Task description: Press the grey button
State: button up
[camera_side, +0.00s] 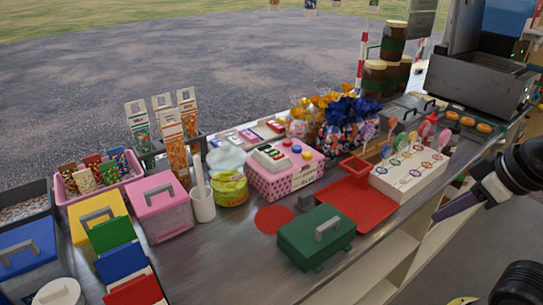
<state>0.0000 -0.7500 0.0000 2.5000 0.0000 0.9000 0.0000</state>
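A pink dotted box (285,178) stands near the middle of the counter. A pale device with small coloured parts (270,156) also lies on the box. My gripper (447,211) is at the right edge, off the counter's front side and well apart from the box. Its fingers do not show clearly.
A red tray (368,205) and a dark green lidded box (315,238) stand in front of the pink box. A white lollipop stand (412,175) is between my gripper and the box. A yellow-green tub (230,188) stands to its left.

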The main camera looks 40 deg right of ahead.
grip_shut()
dwell(0.8)
jog(key=shift+w, duration=0.1)
dwell(0.4)
